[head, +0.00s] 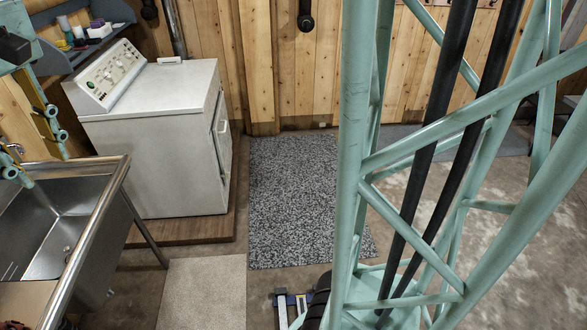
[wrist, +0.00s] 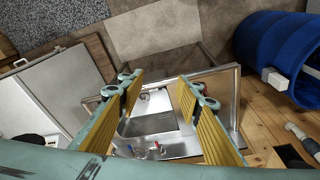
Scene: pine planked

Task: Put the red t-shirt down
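No red t-shirt can be made out in either view. A small dark reddish patch (head: 14,325) shows at the bottom left corner of the head view, too cut off to identify. My gripper (head: 35,152) is at the left edge of the head view, above the steel sink (head: 110,250). In the wrist view my gripper (wrist: 163,84) has its two yellow-padded fingers spread wide apart. Nothing is held between them. The sink (wrist: 150,124) lies below and beyond the fingers, and its basin looks empty where it shows.
A white washing machine (head: 165,140) stands on a wooden platform beside the sink. A cardboard-coloured surface (head: 25,301) is at the sink's near end. A grey rug (head: 290,190) and beige mat (head: 204,292) lie clear.

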